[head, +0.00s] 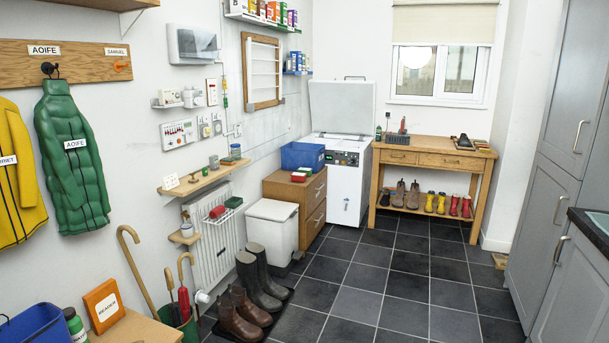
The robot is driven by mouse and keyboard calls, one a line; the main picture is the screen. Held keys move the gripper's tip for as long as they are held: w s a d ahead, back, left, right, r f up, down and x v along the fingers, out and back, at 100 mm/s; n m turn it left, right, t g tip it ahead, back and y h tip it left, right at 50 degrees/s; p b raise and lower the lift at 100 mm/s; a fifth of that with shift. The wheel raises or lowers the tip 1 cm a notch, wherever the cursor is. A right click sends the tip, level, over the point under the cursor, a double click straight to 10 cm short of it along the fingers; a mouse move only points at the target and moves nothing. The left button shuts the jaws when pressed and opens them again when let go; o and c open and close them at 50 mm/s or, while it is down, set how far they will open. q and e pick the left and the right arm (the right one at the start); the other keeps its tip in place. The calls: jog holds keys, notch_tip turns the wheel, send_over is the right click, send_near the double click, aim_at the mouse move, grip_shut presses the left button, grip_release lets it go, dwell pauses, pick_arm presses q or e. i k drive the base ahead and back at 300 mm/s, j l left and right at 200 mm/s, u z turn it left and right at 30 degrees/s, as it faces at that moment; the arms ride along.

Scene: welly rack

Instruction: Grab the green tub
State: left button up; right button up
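Several green containers show, and I cannot tell for sure which is the green tub. A small round tub with a blue-green look (235,151) stands on the wooden wall shelf above the radiator. A smaller greenish-grey tin (214,162) stands to its left on the same shelf. Neither of my grippers is in view.
Boots (258,285) stand on the floor near a white bin (272,228). A wooden bench (435,152) is at the back. Grey cabinets line the right. The tiled floor between is clear.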

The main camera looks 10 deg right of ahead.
aim_at(302, 169)
jog(key=i+l+z, duration=0.3)
jog(key=i, duration=0.3)
jog(key=i+l+z, duration=0.3)
jog(key=i, duration=0.35)
jog(key=i+z, duration=0.3)
jog(key=i, duration=1.25)
jog(key=i+u, duration=0.1)
jog(key=i, duration=0.85)
jog(key=i+l, duration=0.15)
jog(key=i, duration=0.8)
jog(key=i+u, duration=0.1)
jog(key=i, duration=0.85)
